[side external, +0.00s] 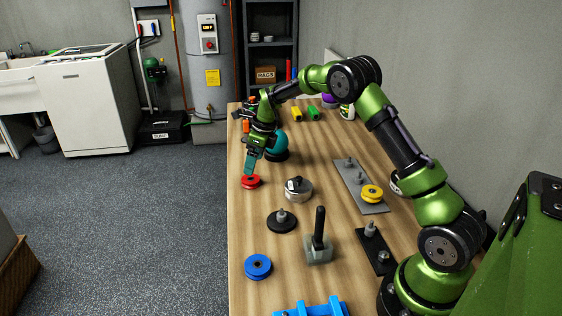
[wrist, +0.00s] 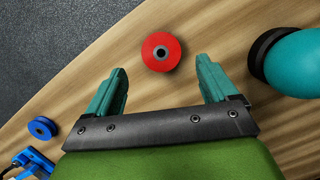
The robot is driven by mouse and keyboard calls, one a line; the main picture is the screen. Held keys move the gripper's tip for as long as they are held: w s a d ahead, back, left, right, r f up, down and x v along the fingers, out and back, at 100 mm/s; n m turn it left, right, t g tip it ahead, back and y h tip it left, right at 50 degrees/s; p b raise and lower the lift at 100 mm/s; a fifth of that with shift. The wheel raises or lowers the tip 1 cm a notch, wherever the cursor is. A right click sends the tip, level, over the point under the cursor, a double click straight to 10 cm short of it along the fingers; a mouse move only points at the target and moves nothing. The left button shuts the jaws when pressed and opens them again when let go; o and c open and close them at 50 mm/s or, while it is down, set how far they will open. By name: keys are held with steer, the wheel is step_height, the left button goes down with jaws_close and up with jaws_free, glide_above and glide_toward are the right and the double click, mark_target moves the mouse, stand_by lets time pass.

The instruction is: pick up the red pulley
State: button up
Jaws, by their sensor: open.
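The red pulley (side external: 250,182) lies flat on the wooden table near its left edge in the side external view. In the wrist view the red pulley (wrist: 161,52) shows a dark center hole and sits just beyond the gap between the fingertips. My gripper (side external: 249,166) is just above the pulley in the side external view. In the wrist view my gripper (wrist: 161,78) has its two teal fingers spread wide, with nothing between them. Whether a fingertip touches the pulley is not clear from the side.
A teal rounded object (wrist: 296,62) stands right of the fingers. A silver round part (side external: 298,190), a black disc with a post (side external: 282,221), a blue pulley (side external: 258,266), and a plate with a yellow pulley (side external: 372,193) lie nearer the camera. The table's left edge is close.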

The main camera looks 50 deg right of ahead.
mark_target(251, 181)
steer(key=x, duration=0.6)
steer(key=shift+s+d+f, duration=0.1)
steer(key=shift+s+f, duration=0.05)
steer(key=shift+f, duration=0.15)
steer(key=c, duration=1.2)
